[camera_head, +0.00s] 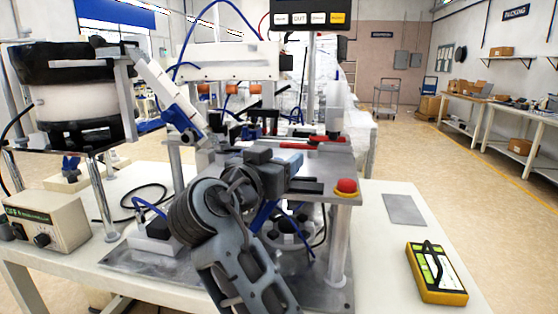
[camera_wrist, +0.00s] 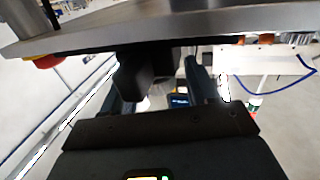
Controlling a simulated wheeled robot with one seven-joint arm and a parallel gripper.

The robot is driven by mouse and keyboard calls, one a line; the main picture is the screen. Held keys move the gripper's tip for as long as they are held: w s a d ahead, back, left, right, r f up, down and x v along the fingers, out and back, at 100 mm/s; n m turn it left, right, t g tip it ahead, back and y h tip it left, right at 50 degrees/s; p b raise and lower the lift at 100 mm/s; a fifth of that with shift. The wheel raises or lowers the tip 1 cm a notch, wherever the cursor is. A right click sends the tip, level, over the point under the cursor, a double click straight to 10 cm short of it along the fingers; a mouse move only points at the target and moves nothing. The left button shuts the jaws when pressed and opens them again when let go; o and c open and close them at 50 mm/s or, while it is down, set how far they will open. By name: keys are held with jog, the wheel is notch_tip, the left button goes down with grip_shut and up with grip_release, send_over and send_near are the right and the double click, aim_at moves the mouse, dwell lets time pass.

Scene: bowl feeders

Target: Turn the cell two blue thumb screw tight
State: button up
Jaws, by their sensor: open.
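My gripper (camera_head: 272,168) is over the near part of the grey metal plate (camera_head: 335,178) of the middle machine in the head view. In the wrist view my gripper (camera_wrist: 168,78) has its two dark fingers apart, with a gap between them. A small blue spot (camera_wrist: 180,99) shows in that gap, too small to identify. I cannot pick out the cell two blue thumb screw for certain. Blue parts (camera_head: 250,131) stand on the plate behind my gripper, partly hidden by my arm. Nothing is clearly held.
A red emergency button (camera_head: 346,187) sits at the plate's right corner. A white and blue chute (camera_head: 165,92) slants down from the bowl feeder (camera_head: 75,102) at left. A control box (camera_head: 45,222) and a yellow handheld device (camera_head: 436,272) stand on the white table.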

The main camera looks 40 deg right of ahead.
jog(key=v, duration=0.8)
jog(key=shift+b, duration=0.4)
